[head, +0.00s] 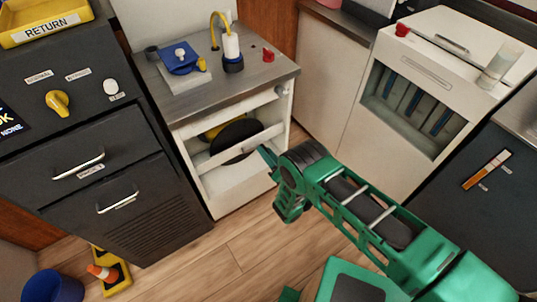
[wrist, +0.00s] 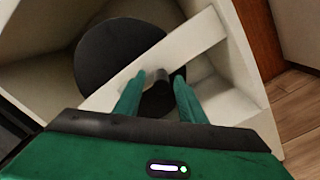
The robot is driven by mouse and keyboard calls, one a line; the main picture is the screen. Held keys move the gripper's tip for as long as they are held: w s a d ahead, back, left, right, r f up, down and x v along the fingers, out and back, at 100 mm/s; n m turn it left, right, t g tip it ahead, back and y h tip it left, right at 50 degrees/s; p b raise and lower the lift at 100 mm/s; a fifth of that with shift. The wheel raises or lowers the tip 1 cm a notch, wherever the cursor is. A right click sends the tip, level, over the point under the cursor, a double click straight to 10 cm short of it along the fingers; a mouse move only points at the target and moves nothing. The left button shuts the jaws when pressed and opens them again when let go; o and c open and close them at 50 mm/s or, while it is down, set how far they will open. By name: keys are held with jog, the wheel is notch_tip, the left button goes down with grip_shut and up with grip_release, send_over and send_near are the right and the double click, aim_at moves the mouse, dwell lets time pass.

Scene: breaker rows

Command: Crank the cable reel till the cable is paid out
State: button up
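The cable reel shows as a black disc (head: 238,138) inside an open-fronted white cabinet (head: 196,198). A yellow part (head: 211,131) shows beside the disc. A pale bar crosses the opening in front of the disc. In the wrist view the black disc (wrist: 112,60) fills the upper middle, behind the pale bar (wrist: 200,38). A small dark grip (wrist: 155,78), seemingly the crank handle, lies between the fingers of my gripper (wrist: 159,80). The fingers are apart, and I cannot tell whether they touch it. In the head view my gripper (head: 266,155) reaches to the cabinet's right front.
On the cabinet top stand a blue device (head: 181,60), a white bottle with a yellow hose (head: 231,48) and a red knob (head: 268,56). A dark drawer unit (head: 75,130) stands left. Wooden floor (head: 240,250) lies open in front.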

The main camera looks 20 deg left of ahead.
jog(key=shift+d+f, duration=0.1)
jog(key=v, duration=1)
jog(key=shift+s+d, duration=0.2)
jog(key=shift+s+d+f, duration=0.1)
jog(key=shift+f, duration=0.15)
dwell(0.4)
jog(key=shift+w, duration=0.2)
jog(key=x, duration=1.1)
jog(key=shift+w+a+r, duration=0.25)
jog(key=shift+a+r, duration=0.05)
jog(key=shift+r, duration=0.05)
